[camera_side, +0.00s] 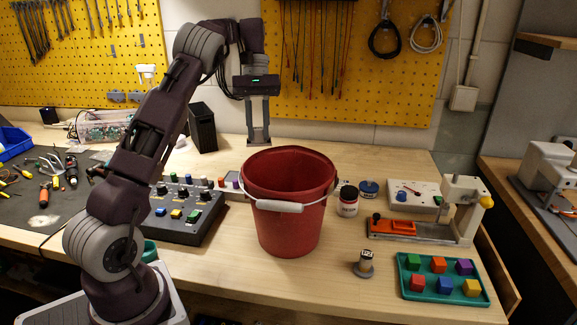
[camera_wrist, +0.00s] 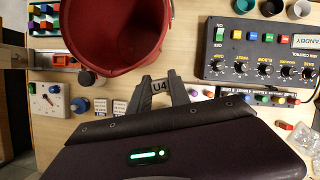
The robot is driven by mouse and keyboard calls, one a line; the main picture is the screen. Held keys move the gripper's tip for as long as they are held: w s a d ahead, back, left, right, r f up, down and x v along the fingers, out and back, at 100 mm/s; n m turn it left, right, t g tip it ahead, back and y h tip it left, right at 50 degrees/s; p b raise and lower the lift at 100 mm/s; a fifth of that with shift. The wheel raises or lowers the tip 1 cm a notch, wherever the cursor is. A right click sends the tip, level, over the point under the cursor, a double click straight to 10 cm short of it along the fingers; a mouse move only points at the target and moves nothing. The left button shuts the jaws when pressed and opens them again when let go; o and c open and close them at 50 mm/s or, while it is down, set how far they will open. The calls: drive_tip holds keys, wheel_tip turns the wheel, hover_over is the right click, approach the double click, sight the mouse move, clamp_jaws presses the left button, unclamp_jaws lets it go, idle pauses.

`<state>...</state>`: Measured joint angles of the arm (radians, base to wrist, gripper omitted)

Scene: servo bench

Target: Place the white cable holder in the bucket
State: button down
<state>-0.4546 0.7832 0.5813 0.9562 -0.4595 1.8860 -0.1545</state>
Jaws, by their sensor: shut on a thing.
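My gripper (camera_side: 258,138) hangs fingers down behind the red bucket (camera_side: 290,170), near the back edge of the bench. In the wrist view its fingertips (camera_wrist: 160,88) are shut on a small pale grey piece marked U4 (camera_wrist: 159,87). I cannot tell whether this piece is the white cable holder; its shape is mostly hidden, and the side view does not show it clearly. The bucket stands upright and open, its pale handle grip hanging on the near side. In the wrist view the bucket (camera_wrist: 118,62) lies just beyond the fingertips.
A control box (camera_side: 185,208) stands left of the bucket. A green tray with coloured cubes (camera_side: 408,262) and a small grey stand (camera_side: 364,265) are at front right.

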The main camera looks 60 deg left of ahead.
drive_tip(key=d+r, duration=0.1)
drive_tip(key=d, duration=0.1)
drive_tip(key=w+d+r+n, duration=0.1)
drive_tip(key=d, duration=0.1)
drive_tip(key=w+d+r+n, duration=0.1)
drive_tip(key=d, duration=0.1)
drive_tip(key=shift+w+d+t, duration=0.25)
drive_tip(key=shift+t, duration=0.15)
drive_tip(key=s+d+f+n+t, duration=0.1)
drive_tip(key=s+d+f+n, duration=0.1)
drive_tip(key=d, duration=0.4)
drive_tip(key=s+d+f+n, duration=0.1)
drive_tip(key=d+n, duration=0.1)
drive_tip(key=d, duration=0.4)
drive_tip(key=f, duration=1.8)
drive_tip(key=shift+s+d+f, duration=0.1)
drive_tip(key=shift+s+d, duration=0.05)
drive_tip(key=shift+s, duration=0.15)
drive_tip(key=c, duration=1.6)
unclamp_jaws()
drive_tip(key=shift+f, duration=0.1)
drive_tip(key=shift+o, duration=0.5)
drive_tip(key=v, duration=1.2)
drive_tip(key=shift+s+a+h, duration=0.2)
drive_tip(key=shift+a+h, duration=0.05)
drive_tip(key=shift+h, duration=0.05)
